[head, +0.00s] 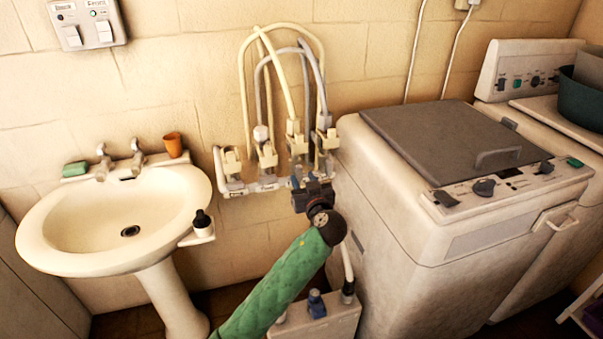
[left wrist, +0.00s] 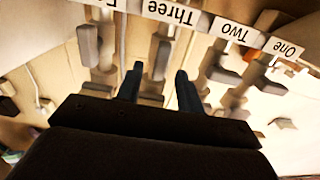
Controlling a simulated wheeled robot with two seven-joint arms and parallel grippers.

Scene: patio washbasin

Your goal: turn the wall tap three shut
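Wall tap three (head: 298,146) is the third from the left in the row on the wall manifold, with a pale hose rising from it. In the left wrist view, which is upside down, the label "Three" (left wrist: 172,12) shows, with a grey-beige tap lever (left wrist: 159,57) below it. My left gripper (head: 311,182) is in front of the manifold, just below taps three and four. In the left wrist view its dark fingers (left wrist: 160,72) are apart, with the lever showing between them. I cannot tell whether they touch it. My right gripper is not in view.
Neighbouring taps one (head: 232,161), two (head: 267,155) and four (head: 327,139) stand close by, with hoses (head: 243,80) looping above. A washbasin (head: 60,225) is at the left. A washing machine (head: 390,220) stands close at the right. A pale box (head: 330,322) is below.

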